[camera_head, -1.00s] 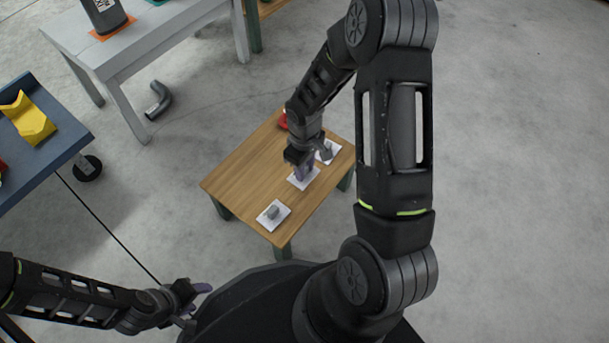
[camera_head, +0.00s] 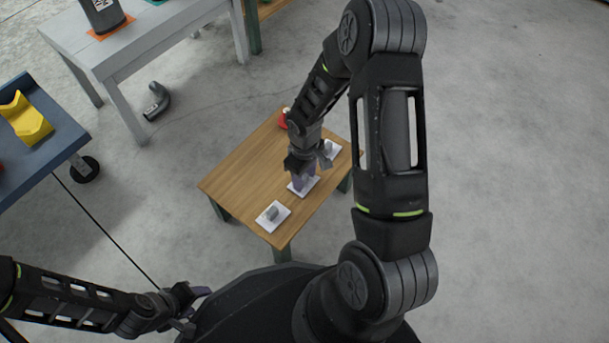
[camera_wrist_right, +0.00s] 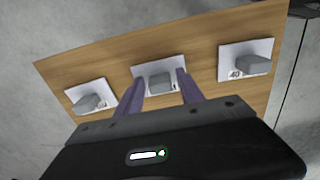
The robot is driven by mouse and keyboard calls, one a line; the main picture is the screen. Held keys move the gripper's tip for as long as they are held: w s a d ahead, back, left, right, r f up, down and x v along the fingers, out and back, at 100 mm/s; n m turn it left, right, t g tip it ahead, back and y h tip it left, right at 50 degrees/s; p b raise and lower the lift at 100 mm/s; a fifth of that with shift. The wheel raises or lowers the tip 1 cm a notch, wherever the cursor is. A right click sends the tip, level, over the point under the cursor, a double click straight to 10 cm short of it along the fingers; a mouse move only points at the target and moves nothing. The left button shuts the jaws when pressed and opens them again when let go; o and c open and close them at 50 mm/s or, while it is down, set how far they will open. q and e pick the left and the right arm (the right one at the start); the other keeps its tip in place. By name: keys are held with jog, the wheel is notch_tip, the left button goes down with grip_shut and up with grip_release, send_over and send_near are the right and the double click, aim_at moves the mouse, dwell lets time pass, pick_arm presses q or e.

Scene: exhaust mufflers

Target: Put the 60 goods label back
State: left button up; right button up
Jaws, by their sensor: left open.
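Three white cards, each with a small grey block on it, lie in a row on the small wooden table (camera_head: 240,175). My right gripper (camera_wrist_right: 159,76) is over the middle card (camera_wrist_right: 150,72), its purple fingers apart on either side of the middle grey block (camera_wrist_right: 160,86). The right-hand card in the wrist view reads 40 (camera_wrist_right: 236,73). The left-hand card (camera_wrist_right: 80,89) has no readable number, and the middle number is mostly hidden, so I cannot tell which is 60. My left gripper (camera_head: 200,305) is open and empty, low at the left, away from the table.
A red object (camera_head: 284,119) stands at the table's far edge, partly behind my right arm. A white table (camera_head: 150,50) with a dark muffler on an orange mat is at the upper left. A blue cart (camera_head: 55,140) carries a yellow part. A grey pipe (camera_head: 156,101) lies on the floor.

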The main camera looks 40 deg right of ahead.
aim_at(305, 177)
jog(key=shift+o, duration=0.3)
jog(key=shift+r, duration=0.15)
notch_tip(305, 177, up, 12)
jog(key=p, duration=0.5)
dwell(1.9)
